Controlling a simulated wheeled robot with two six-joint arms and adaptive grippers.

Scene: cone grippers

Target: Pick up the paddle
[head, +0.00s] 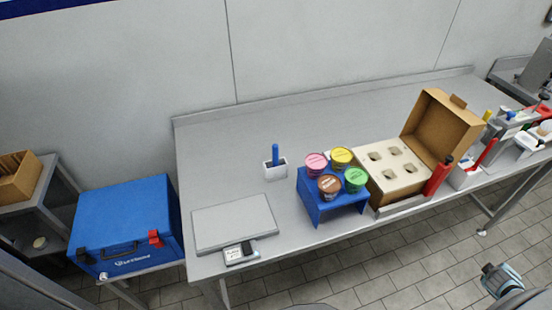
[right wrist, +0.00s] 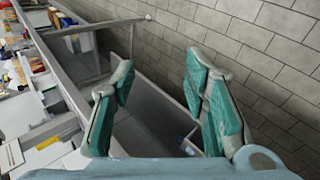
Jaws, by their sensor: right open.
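An upright blue handle (head: 275,155) stands in a small white holder (head: 276,171) on the grey table; it looks like the paddle, but its lower part is hidden in the holder. My right gripper (right wrist: 160,76) is open and empty in the right wrist view, its teal-padded fingers wide apart over the floor beside the table. Part of my right arm (head: 502,280) shows at the lower right of the head view, in front of the table and far from the blue handle. My left gripper is not in view.
A blue stand (head: 332,206) holds several coloured tubs. Beside it is an open cardboard box (head: 440,125) with a white insert. A flat grey plate (head: 235,222) and a small device (head: 240,253) lie at the left. A blue case (head: 125,220) stands left of the table.

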